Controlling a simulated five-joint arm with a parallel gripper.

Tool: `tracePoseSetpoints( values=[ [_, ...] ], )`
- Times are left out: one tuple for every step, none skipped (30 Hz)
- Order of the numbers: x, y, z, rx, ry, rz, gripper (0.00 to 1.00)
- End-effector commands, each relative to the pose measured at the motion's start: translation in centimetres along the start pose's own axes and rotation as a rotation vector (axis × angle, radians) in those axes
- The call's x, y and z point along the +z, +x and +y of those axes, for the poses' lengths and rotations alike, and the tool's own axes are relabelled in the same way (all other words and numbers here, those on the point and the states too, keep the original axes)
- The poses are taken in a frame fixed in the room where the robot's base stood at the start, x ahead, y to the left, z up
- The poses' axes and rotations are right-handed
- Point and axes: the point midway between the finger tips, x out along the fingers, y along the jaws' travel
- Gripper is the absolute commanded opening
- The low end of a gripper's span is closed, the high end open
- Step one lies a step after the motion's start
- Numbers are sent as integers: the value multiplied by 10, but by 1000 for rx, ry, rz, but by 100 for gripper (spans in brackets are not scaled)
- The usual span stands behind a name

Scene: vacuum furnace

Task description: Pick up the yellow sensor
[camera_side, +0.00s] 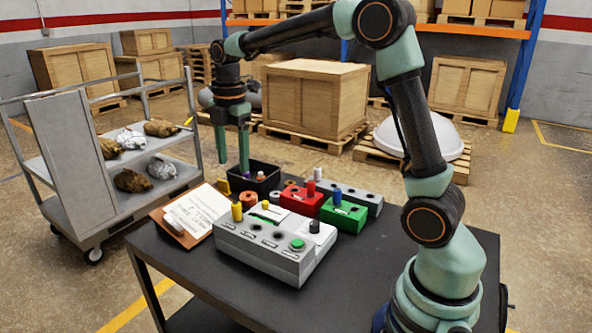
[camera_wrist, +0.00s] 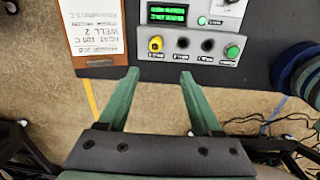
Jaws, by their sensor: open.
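The yellow sensor (camera_side: 237,212) is a short cylinder standing upright in the leftmost well of the grey control box (camera_side: 262,255). In the wrist view, the yellow sensor (camera_wrist: 155,44) is seen from above in the left well, with two dark empty wells to its right. My gripper (camera_side: 233,160) points down with its green fingers apart and nothing between them. In the wrist view, my gripper (camera_wrist: 160,73) has its tips just below the control box in the picture, with the sensor beyond the gap between them. A gap shows between fingers and sensor.
A clipboard with paper (camera_side: 197,210) lies left of the control box. A black bin (camera_side: 267,188), red block (camera_side: 300,200), green block (camera_side: 343,214) and grey block (camera_side: 360,196) with upright cylinders crowd behind it. A grey cart (camera_side: 70,165) stands left of the dark table (camera_side: 190,268).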

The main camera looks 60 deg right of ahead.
Motion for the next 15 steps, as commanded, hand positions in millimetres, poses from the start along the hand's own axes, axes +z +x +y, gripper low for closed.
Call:
tracePoseSetpoints(
  values=[
    [3,7,6,-18,-52,2,66],
    [4,9,8,-25,-80,3,66],
    [5,12,10,-34,-110,4,66],
    [5,14,12,-39,-130,5,66],
    [6,15,13,-42,-143,6,66],
    [6,17,14,-45,-158,7,66],
    [7,19,14,-47,-164,7,66],
    [7,22,14,-49,-169,8,66],
    [7,26,14,-50,-172,8,66],
    [7,31,14,-50,-172,8,66],
    [7,36,13,-52,-172,8,66],
    [7,42,12,-51,-171,8,66],
    [7,48,12,-51,-171,8,66],
    [7,53,12,-51,-171,8,66],
    [6,60,12,-51,-170,8,66]
  ],
)
